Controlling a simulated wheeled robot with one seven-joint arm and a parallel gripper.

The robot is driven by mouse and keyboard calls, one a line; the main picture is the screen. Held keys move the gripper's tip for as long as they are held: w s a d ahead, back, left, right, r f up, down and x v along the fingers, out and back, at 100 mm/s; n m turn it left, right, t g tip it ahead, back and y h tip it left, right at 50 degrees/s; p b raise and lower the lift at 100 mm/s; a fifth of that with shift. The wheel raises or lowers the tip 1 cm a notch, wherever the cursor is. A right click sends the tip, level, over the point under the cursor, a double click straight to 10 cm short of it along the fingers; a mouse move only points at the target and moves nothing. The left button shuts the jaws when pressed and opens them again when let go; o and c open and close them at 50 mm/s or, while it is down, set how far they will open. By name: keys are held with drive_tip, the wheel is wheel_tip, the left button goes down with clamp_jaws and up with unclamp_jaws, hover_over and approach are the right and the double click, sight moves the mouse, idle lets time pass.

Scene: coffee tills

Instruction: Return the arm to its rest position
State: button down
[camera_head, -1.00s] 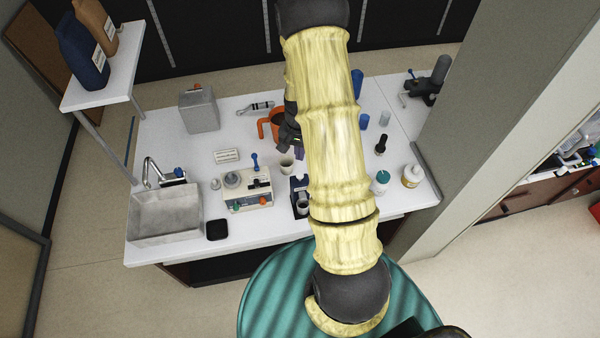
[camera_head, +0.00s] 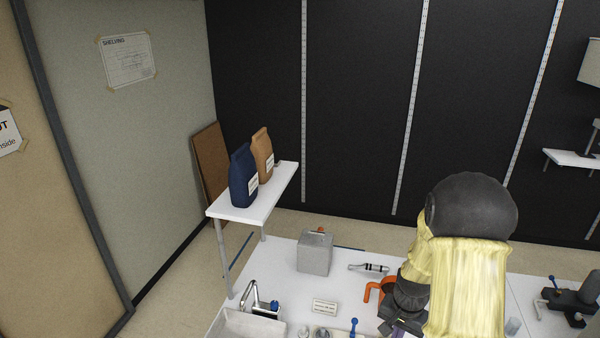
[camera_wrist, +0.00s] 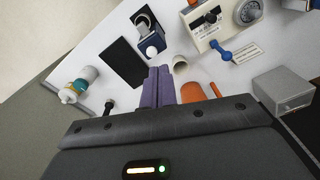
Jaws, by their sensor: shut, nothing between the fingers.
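My gripper (camera_wrist: 158,86) shows in the wrist view with its two purple fingers together and nothing between them. It is above the white counter. In the head view my gripper (camera_head: 398,330) is at the bottom edge, partly cut off, below my yellow-sleeved arm. An orange container (camera_head: 374,292) with a handle stands beside it, partly hidden by my arm. The orange container also shows at the right of the fingers in the wrist view (camera_wrist: 193,92). A pale cup (camera_wrist: 180,63) stands near the fingertips.
A grey box (camera_head: 315,254), a small sign (camera_head: 324,306) and a sink (camera_head: 240,325) are on the counter. A raised shelf (camera_head: 225,211) holds a blue bag (camera_head: 243,178) and a brown bag (camera_head: 262,155). A dark flat pad (camera_wrist: 122,62) lies on the counter.

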drive_tip(key=s+a+r+n+t+b, duration=0.2)
drive_tip(key=s+a+r+n+b, duration=0.3)
drive_tip(key=s+a, duration=0.5)
drive_tip(key=shift+s+r+n+b, duration=0.2)
drive_tip(key=shift+s+n+b, duration=0.5)
drive_tip(key=shift+n, duration=0.4)
idle(0.8)
